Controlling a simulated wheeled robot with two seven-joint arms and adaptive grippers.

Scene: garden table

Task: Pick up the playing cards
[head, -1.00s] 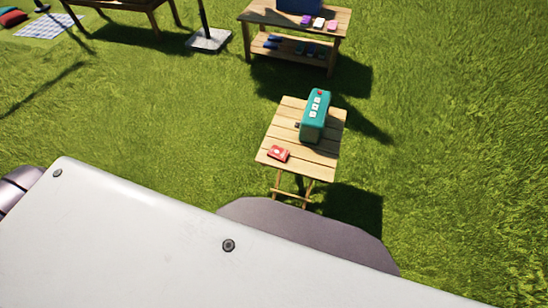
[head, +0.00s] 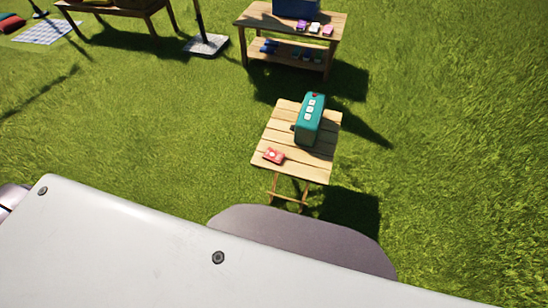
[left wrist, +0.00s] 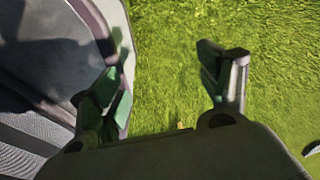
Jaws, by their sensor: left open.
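The playing cards are most likely the small red box (head: 274,155) lying flat near the front left corner of the small wooden folding table (head: 268,138) in the head view. My left gripper (left wrist: 170,85) shows in the left wrist view with its two fingers spread wide and nothing between them but grass. It hangs beside my own grey body, away from the table. The head view shows neither gripper's fingers. My right gripper is not in view.
A teal box-shaped device (head: 310,118) with white buttons stands on the same table, behind the red box. Further back is a wooden shelf table (head: 255,22) with small coloured items. A post with a flat base (head: 206,45) stands left of it. Open grass lies around.

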